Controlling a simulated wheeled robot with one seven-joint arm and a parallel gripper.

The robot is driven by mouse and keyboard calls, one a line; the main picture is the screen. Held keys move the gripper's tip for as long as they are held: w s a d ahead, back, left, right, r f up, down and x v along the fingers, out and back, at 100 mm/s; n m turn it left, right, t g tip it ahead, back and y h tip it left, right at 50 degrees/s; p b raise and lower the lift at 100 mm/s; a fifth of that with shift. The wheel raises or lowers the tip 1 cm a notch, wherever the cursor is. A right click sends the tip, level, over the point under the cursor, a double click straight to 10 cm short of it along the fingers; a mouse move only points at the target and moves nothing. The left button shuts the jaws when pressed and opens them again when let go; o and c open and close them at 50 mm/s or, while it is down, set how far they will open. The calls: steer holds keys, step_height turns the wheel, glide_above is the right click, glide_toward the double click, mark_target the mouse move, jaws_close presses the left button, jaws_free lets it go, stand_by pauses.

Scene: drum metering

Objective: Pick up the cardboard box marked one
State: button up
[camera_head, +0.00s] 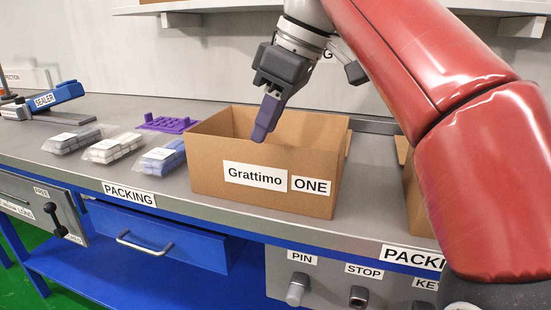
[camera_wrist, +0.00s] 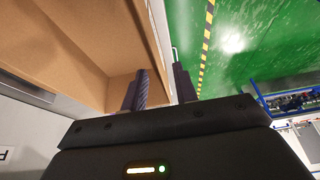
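The open-topped cardboard box (camera_head: 215,160) stands upright on the grey bench, with labels "Grattimo" and "ONE" on its front wall. My gripper (camera_head: 262,132) points down at the middle of the box's front rim, its fingertips level with that rim in the head view. In the wrist view my gripper (camera_wrist: 161,88) has its two dark fingers apart, with nothing clearly held. The left finger is over the brown box (camera_wrist: 60,50); the right finger shows against the green floor. I cannot tell whether either finger touches the front wall.
Left of the box lie a purple rack (camera_head: 167,123) and several wrapped packs, including a blue one (camera_head: 163,157). A blue sealer (camera_head: 52,95) stands farther left. Another cardboard box (camera_head: 414,195) is partly hidden behind my arm. A shelf (camera_head: 200,8) runs above.

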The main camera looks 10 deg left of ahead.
steer(key=b+x, duration=0.2)
steer(key=x, duration=0.5)
steer(key=shift+w+a+f, duration=0.15)
steer(key=shift+a+f, duration=0.1)
steer(key=shift+f, duration=0.1)
jaws_close()
